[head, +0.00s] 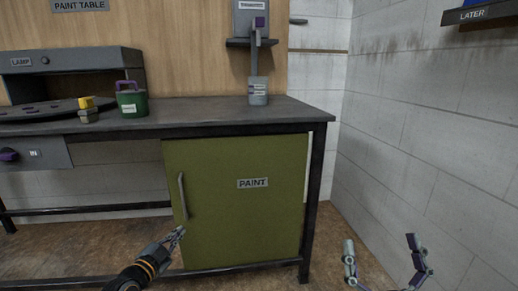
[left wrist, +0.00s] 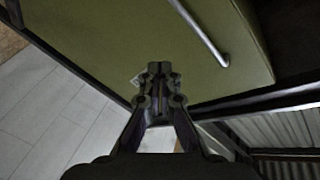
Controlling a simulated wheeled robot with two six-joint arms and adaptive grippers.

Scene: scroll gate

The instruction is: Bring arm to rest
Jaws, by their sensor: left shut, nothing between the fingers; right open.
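My left gripper (head: 178,234) is shut and empty in front of the green cabinet door labelled PAINT (head: 235,215), low and near its left edge. It is just below the door's metal handle (head: 182,196) and apart from it as far as I can tell. In the left wrist view my left gripper (left wrist: 158,72) has its fingers together, with the green door behind and the handle (left wrist: 203,35) to the upper right. My right gripper (head: 387,262) is open and empty at the lower right, with its fingers pointing up and spread wide.
The dark table (head: 200,121) above the cabinet holds a green can (head: 132,104), a yellow-topped item (head: 90,108) and a grey labelled container (head: 258,92). A white block wall (head: 430,130) stands on the right. The brown floor (head: 335,240) right of the table is clear.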

